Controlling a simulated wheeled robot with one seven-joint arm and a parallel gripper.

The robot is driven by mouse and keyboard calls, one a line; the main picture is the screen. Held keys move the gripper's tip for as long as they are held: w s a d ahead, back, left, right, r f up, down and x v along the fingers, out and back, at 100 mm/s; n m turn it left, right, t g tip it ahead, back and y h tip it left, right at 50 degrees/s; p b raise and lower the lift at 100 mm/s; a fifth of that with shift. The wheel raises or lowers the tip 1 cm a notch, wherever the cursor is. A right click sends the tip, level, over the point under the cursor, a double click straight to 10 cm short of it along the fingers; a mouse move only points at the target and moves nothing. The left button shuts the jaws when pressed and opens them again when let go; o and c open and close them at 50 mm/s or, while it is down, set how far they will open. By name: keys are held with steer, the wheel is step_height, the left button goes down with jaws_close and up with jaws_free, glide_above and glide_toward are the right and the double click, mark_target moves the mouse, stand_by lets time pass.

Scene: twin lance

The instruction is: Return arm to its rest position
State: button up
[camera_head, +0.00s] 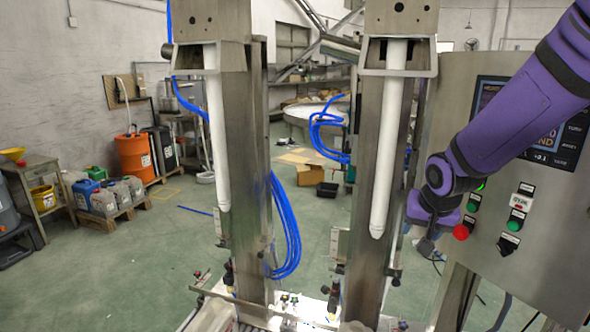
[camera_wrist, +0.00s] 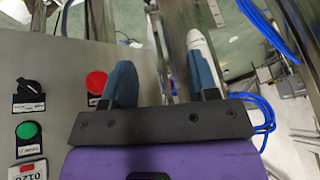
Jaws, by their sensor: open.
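My purple arm reaches in from the upper right in the head view, in front of the control panel (camera_head: 530,215). My gripper (camera_head: 426,246) hangs at its end, beside the panel's left edge and close to the red button (camera_head: 461,232). In the wrist view, the two blue fingers of my gripper (camera_wrist: 162,85) stand apart with nothing between them. The red button also shows in the wrist view (camera_wrist: 97,82), left of the fingers. A white lance (camera_wrist: 200,45) shows behind the right finger. I cannot tell the exact gap between gripper and panel.
Two white lances, the left one (camera_head: 217,130) and the right one (camera_head: 390,140), hang from steel columns left of my gripper. Blue hoses (camera_head: 286,230) loop beside the columns. The panel carries a screen, a green button (camera_head: 516,220) and black switches. Open green floor lies farther left.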

steer(key=s+d+r+n, duration=0.1)
steer(key=s+r, duration=0.6)
steer(key=s, duration=0.5)
steer(key=s+d+r+n, duration=0.2)
steer(key=s+r, duration=0.5)
steer(key=s, duration=0.6)
steer(key=shift+s+r+n, duration=0.25)
steer(key=shift+n, duration=0.05)
